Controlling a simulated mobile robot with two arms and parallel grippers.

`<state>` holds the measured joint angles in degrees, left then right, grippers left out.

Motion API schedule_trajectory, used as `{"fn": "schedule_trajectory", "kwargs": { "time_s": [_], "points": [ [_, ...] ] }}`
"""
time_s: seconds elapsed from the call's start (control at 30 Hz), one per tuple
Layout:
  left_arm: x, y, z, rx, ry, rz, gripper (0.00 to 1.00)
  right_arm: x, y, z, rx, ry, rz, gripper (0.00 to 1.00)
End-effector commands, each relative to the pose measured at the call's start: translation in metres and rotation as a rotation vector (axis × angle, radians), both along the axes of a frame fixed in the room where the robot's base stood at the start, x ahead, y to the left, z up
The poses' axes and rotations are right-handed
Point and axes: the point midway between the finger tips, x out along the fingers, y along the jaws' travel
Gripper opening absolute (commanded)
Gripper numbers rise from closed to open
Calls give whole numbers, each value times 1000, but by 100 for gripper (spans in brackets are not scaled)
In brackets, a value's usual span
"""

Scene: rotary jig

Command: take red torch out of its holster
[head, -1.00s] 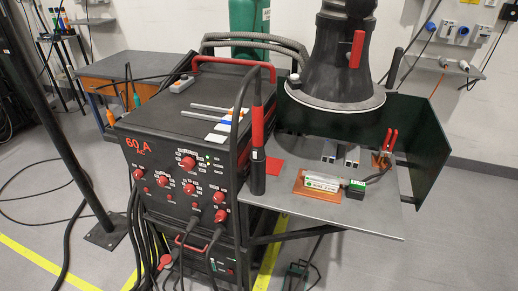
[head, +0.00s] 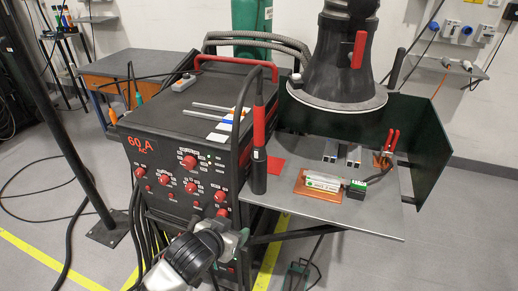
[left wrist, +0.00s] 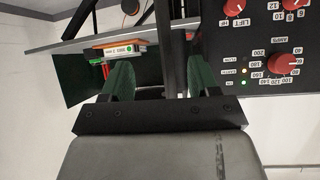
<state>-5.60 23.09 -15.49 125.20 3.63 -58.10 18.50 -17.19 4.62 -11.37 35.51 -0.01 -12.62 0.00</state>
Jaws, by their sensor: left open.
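The red torch (head: 258,127) stands upright with its lower end in a black cylindrical holster (head: 258,173) at the left edge of the grey side table. Its upper part is black, and a cable loops from its top. My left gripper (head: 238,240) is low in front of the red-knobbed machine, below the holster and apart from it. In the left wrist view its two green fingers (left wrist: 160,78) are open. A dark upright bar shows between and beyond them; I cannot tell whether it is part of the holster. My right gripper is not in view.
The welding machine (head: 180,165) stands left of the holster. The side table (head: 380,215) bears a copper-coloured plate (head: 318,187) with a labelled box, and red-handled pliers (head: 389,142). A black fume hood (head: 342,60) hangs above. Cables hang before the machine.

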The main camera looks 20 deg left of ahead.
Motion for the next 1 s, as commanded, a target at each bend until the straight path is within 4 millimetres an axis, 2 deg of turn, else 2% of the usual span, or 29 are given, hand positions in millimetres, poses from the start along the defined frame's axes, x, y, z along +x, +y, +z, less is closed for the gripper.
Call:
{"fn": "schedule_trajectory", "kwargs": {
  "time_s": [0.03,0.2,0.3,0.4,0.57,0.8,1.0],
  "points": [
    [22,3,20,-8,-81,-12,61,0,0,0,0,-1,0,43],
    [89,12,91,-82,-346,-65,61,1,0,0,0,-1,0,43],
    [116,21,129,-123,-462,-96,61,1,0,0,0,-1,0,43],
    [131,28,154,-150,-533,-120,61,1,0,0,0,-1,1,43],
    [145,29,168,-170,-571,-133,61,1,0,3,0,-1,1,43],
    [181,18,168,-170,-569,-131,61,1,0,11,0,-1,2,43],
    [193,12,166,-168,-568,-133,61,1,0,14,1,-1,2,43]
  ]
}}
